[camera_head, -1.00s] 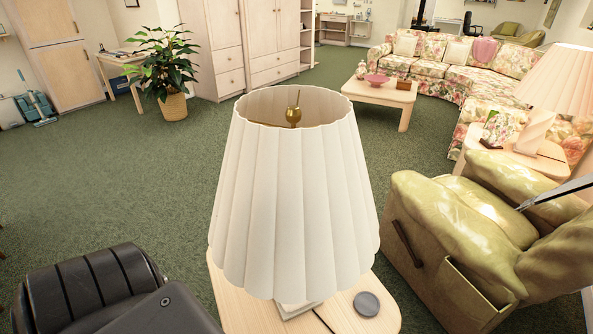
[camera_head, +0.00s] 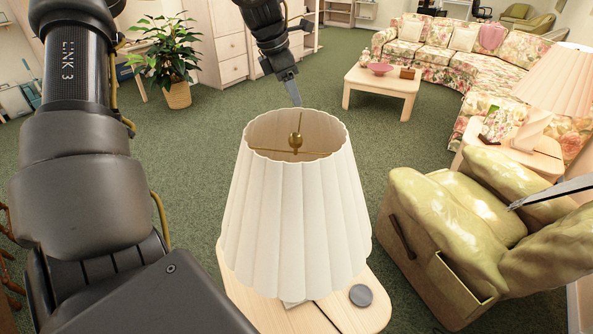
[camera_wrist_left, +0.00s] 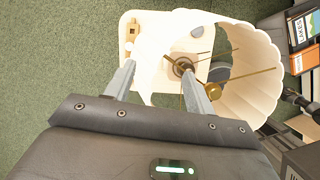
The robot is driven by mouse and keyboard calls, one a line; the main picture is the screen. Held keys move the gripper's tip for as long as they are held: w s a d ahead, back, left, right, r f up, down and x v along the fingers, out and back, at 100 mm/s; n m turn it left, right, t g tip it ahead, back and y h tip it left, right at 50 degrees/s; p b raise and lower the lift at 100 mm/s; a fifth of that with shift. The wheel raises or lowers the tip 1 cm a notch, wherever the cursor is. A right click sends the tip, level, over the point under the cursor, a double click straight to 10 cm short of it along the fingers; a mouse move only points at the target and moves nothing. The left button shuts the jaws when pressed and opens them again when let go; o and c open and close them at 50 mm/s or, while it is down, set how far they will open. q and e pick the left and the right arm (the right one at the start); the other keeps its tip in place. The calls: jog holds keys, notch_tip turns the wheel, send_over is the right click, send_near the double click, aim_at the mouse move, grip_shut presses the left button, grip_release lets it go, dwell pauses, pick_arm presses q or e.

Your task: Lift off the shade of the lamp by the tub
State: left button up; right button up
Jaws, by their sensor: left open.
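A white pleated lampshade (camera_head: 297,215) stands upright on its lamp in the foreground of the head view, its open top facing me. A brass finial (camera_head: 296,143) and thin brass arms show inside the rim. The shade (camera_wrist_left: 265,75) also shows in the left wrist view, with the brass fitting inside. My left gripper (camera_head: 292,95) is behind the shade's top rim in the head view. Its two fingers (camera_wrist_left: 157,68) are apart in the wrist view, with a white part of the shade showing between them. I cannot tell whether they touch it. A grey finger-like tip (camera_head: 550,192), apparently my right gripper, shows at the right edge.
The lamp stands on a pale wood side table (camera_head: 345,312) with a grey disc (camera_head: 361,295). A green armchair (camera_head: 450,230) stands close on the right. A second lamp (camera_head: 556,85) is beyond it. A potted plant (camera_head: 177,95) and a coffee table (camera_head: 385,85) stand farther back.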

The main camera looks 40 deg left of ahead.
aim_at(296, 134)
pick_arm(q)
jog(key=s+d+m+g, duration=0.1)
jog(key=s+d+m, duration=0.1)
jog(key=s+d+r+m+g, duration=0.1)
jog(key=d+m, duration=0.1)
jog(key=d, duration=0.1)
jog(key=s+d+m+g+y, duration=0.1)
jog(key=s+d+m, duration=0.1)
jog(key=shift+s+d+r+p, duration=0.2)
jog(key=shift+s+r+p, duration=0.15)
jog(key=shift+r, duration=0.05)
jog(key=shift+s+d+m+g, duration=0.25)
jog(key=shift+s+m+g, duration=0.1)
jog(key=shift+m, duration=0.25)
notch_tip(296, 134, down, 6)
jog(key=shift+a+r+p, duration=0.1)
jog(key=shift+r+p, duration=0.1)
jog(key=shift+p, duration=0.3)
jog(key=shift+s+f+p, duration=0.1)
jog(key=shift+f+p, duration=0.2)
jog(key=shift+p, duration=0.15)
notch_tip(296, 134, down, 5)
jog(key=shift+r+p, duration=0.2)
jog(key=shift+p, duration=0.85)
jog(key=shift+s, duration=0.1)
jog(key=shift+c, duration=0.9)
grip_shut()
